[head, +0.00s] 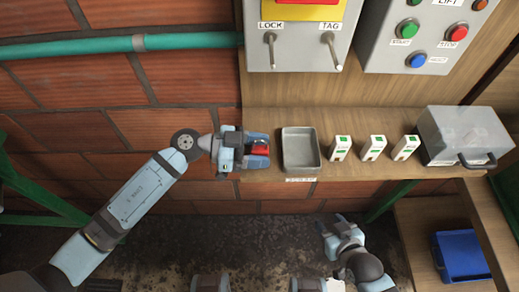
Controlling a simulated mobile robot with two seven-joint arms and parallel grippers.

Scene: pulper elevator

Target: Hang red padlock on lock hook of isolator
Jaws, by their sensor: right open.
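The red padlock (260,149) shows between the fingers of my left gripper (262,150), in front of the shelf's left end. The fingers appear shut on it and hide part of it; its shackle cannot be made out. The lock hook (270,50) is a metal peg under the LOCK label on the grey isolator box (300,55). It is above the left gripper, and nothing hangs on it. My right gripper (328,232) is open and empty, low in the view below the shelf.
A second hook (331,50) is under the TAG label. On the wooden shelf (255,122) stand a grey tray (286,150), several white-green boxes (373,147) and a grey case (465,133). A button panel (420,30) is upper right, a blue bin (460,255) lower right.

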